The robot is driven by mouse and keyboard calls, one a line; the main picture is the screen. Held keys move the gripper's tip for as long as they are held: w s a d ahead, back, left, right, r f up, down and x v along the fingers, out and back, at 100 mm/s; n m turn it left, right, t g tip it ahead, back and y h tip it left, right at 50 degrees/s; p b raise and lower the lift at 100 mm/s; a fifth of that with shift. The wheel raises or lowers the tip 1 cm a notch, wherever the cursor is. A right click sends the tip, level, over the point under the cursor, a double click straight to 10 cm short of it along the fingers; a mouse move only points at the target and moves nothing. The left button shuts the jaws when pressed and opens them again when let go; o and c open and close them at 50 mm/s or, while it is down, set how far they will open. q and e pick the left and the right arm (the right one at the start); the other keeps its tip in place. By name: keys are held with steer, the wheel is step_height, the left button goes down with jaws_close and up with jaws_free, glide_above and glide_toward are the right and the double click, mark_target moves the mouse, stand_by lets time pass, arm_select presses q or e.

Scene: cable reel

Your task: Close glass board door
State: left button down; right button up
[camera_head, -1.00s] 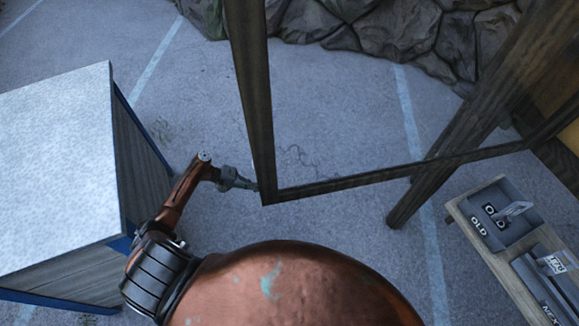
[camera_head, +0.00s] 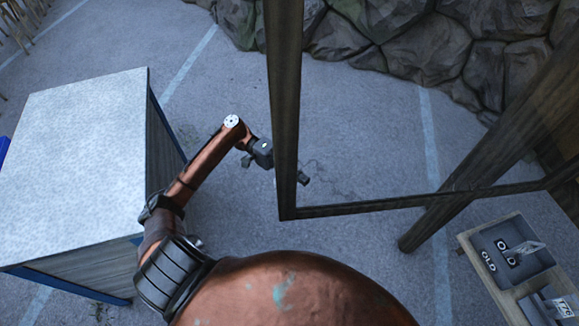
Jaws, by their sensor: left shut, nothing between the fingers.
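The glass board door (camera_head: 287,110) is a dark wooden frame around a clear pane. Its near vertical edge stands in the middle of the view, and its bottom rail (camera_head: 400,203) runs right towards the wooden post (camera_head: 470,170) of the board. My left gripper (camera_head: 303,178) is shut and empty. It reaches behind the frame's vertical edge, and its fingertips show through the glass just right of that edge. The frame hides part of the gripper, and I cannot tell whether it touches. My right gripper is not in view.
A white-topped cabinet (camera_head: 75,150) with blue edges stands at the left, close to my left arm. Rocks (camera_head: 400,50) line the back. The paved floor between is clear.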

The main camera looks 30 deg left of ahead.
arm_select(q)
steer(key=s+d+p, duration=0.1)
steer(key=d, duration=0.1)
steer(key=s+d+p, duration=0.1)
steer(key=s+d, duration=0.1)
steer(key=shift+s+d, duration=0.15)
steer(key=shift+d, duration=0.05)
